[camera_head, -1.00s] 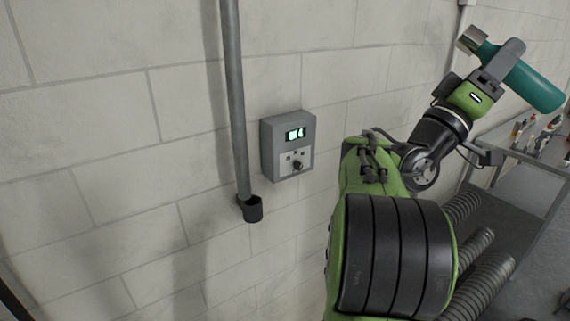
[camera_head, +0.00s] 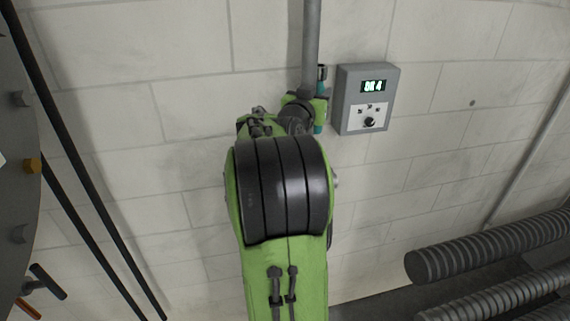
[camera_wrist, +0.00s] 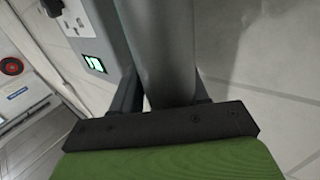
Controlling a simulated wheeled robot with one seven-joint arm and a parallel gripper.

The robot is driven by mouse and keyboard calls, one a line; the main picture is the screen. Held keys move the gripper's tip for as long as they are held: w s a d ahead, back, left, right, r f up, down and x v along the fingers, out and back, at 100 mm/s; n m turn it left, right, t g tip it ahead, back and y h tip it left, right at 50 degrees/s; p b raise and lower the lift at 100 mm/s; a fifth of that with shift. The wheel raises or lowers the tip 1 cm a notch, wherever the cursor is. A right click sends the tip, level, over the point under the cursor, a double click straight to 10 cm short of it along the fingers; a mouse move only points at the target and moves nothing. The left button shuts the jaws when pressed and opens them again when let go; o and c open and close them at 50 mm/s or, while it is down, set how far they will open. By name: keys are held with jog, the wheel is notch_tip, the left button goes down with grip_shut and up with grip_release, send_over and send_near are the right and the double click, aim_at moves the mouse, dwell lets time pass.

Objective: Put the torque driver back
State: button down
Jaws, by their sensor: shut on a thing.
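The torque driver (camera_head: 319,124) is teal with a darker end and stands upright in my gripper (camera_head: 320,100) in the head view. My gripper is shut on it, close to the wall, at the lower part of the grey vertical pipe (camera_head: 311,40). The cup-like holder at the pipe's bottom end is hidden behind my arm. In the wrist view my fingers (camera_wrist: 163,95) show on both sides of a grey cylinder; I cannot tell whether this is the driver or the pipe. Whether the driver touches the holder cannot be told.
A grey control box (camera_head: 365,98) with a lit display and a knob hangs on the wall just right of my gripper; it also shows in the wrist view (camera_wrist: 80,25). Ribbed hoses (camera_head: 490,243) lie at lower right. A large grey round machine (camera_head: 15,120) stands at far left.

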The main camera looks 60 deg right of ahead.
aim_at(313, 131)
notch_tip(313, 131, down, 10)
jog(key=shift+f+b, duration=0.1)
jog(key=shift+b, duration=1)
jog(key=c, duration=0.5)
grip_release()
jog(key=shift+c, duration=0.2)
jog(key=shift+a+r, duration=0.15)
jog(key=shift+r, duration=0.05)
jog(key=s+a+b, duration=0.2)
jog(key=a+b, duration=0.2)
jog(key=a, duration=0.7)
jog(key=shift+a, duration=0.4)
